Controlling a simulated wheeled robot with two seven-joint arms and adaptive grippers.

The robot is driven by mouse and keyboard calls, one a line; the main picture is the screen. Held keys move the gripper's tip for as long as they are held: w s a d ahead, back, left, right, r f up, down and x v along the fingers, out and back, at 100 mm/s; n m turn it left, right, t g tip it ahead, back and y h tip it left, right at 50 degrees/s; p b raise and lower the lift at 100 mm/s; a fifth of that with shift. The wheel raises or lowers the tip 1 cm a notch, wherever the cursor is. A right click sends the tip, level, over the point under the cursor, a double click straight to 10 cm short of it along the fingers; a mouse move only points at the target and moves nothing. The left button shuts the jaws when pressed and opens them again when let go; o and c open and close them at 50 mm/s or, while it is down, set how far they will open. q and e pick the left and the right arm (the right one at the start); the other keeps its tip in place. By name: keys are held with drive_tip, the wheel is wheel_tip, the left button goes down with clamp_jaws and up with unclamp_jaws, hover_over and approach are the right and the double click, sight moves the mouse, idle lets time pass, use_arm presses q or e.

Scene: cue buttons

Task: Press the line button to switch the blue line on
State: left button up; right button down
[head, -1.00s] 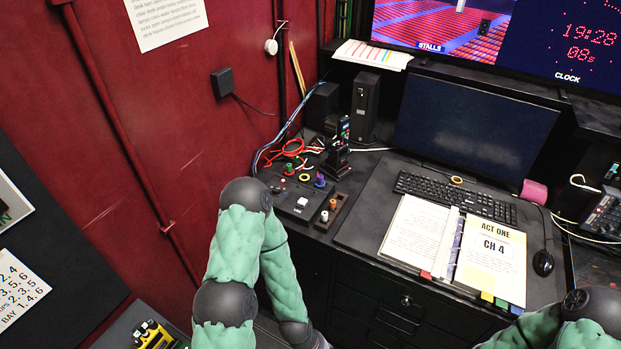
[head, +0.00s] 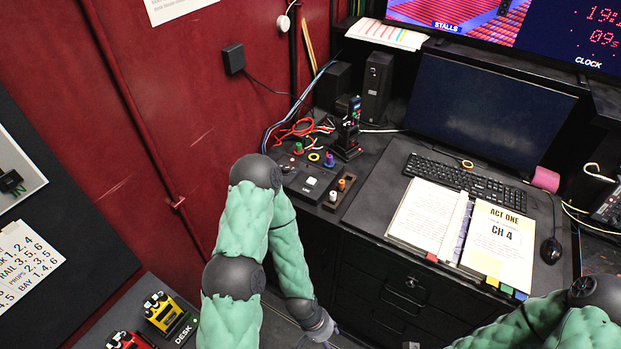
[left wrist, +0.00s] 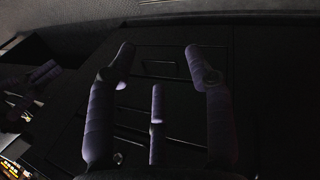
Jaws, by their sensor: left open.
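The line button is a white square cap (head: 311,181) on a dark control panel (head: 290,185) at the left end of the desk in the head view. A small label, which seems to read LINE, is just in front of it. My left gripper (head: 322,328) hangs low in front of the desk's drawers, below and apart from the button. In the left wrist view its fingers (left wrist: 158,58) are spread and empty against dark drawer fronts. The button is not seen in that view. My right arm shows at lower right; its gripper is out of sight.
Coloured knobs, a purple one (head: 329,160) among them, and a black upright handset (head: 350,125) stand around the button. Red cables (head: 295,132) lie behind. An open binder (head: 460,225), keyboard (head: 465,182) and mouse (head: 551,250) are to the right.

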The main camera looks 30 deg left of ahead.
idle(0.3)
use_arm(q)
clamp_jaws()
idle(1.1)
